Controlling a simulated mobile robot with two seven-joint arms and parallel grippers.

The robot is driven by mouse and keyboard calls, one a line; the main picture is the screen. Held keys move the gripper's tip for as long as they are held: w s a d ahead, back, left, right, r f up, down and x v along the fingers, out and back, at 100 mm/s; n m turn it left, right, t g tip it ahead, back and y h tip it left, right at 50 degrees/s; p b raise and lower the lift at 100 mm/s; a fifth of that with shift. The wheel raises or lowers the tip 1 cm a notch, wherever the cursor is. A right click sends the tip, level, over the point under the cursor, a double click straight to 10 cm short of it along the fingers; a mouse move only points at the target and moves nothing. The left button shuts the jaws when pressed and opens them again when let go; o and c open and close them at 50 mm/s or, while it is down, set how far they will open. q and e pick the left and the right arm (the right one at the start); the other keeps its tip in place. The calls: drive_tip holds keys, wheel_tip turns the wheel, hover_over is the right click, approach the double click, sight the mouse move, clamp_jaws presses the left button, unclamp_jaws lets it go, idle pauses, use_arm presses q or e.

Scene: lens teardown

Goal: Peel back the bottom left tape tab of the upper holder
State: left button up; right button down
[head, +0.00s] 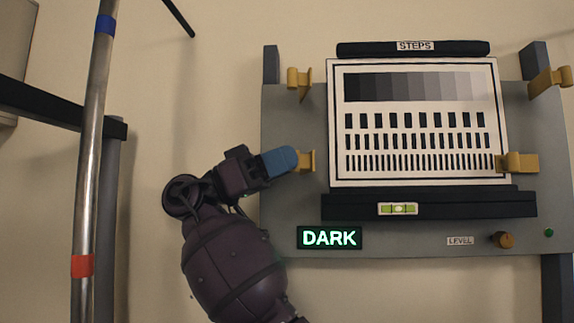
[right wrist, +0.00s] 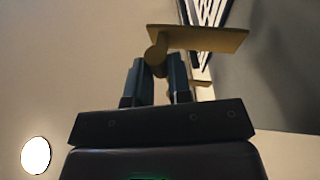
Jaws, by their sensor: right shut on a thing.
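The upper holder is a grey board (head: 290,215) carrying a white chart (head: 420,111) with a grey step scale and rows of black bars. The bottom left tab (head: 307,161) is tan and stands left of the chart's edge, not over it in the head view. My right gripper (head: 293,160) is shut on this tab. In the right wrist view its two fingers (right wrist: 156,75) are either side of the tab's round stem, below a flat tan plate (right wrist: 200,38). The bottom right tab (head: 518,162) overlaps the chart's edge. My left gripper is out of view.
Tan tabs also sit at upper left (head: 299,84) and upper right (head: 550,80), clear of the chart. A black STEPS bar (head: 360,49) tops the chart. Below are a ledge with a level (head: 398,209), a lit DARK sign (head: 329,238) and a knob (head: 503,240). A metal pole (head: 92,160) stands left.

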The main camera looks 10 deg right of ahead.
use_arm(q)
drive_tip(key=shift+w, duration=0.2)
use_arm(e)
drive_tip(key=shift+w+g, duration=0.1)
drive_tip(key=shift+g, duration=0.3)
drive_tip(key=c, duration=1)
unclamp_jaws()
drive_tip(key=shift+m, duration=0.3)
drive_tip(key=shift+c, duration=0.2)
drive_tip(key=shift+a, duration=0.15)
use_arm(q)
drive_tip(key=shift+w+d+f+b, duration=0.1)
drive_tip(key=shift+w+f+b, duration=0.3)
drive_tip(key=shift+b, duration=0.45)
use_arm(e)
drive_tip(key=v, duration=0.7)
drive_tip(key=shift+a, duration=0.15)
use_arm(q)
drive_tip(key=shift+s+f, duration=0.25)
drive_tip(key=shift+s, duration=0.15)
use_arm(e)
drive_tip(key=shift+w, duration=0.1)
drive_tip(key=shift+f, duration=0.1)
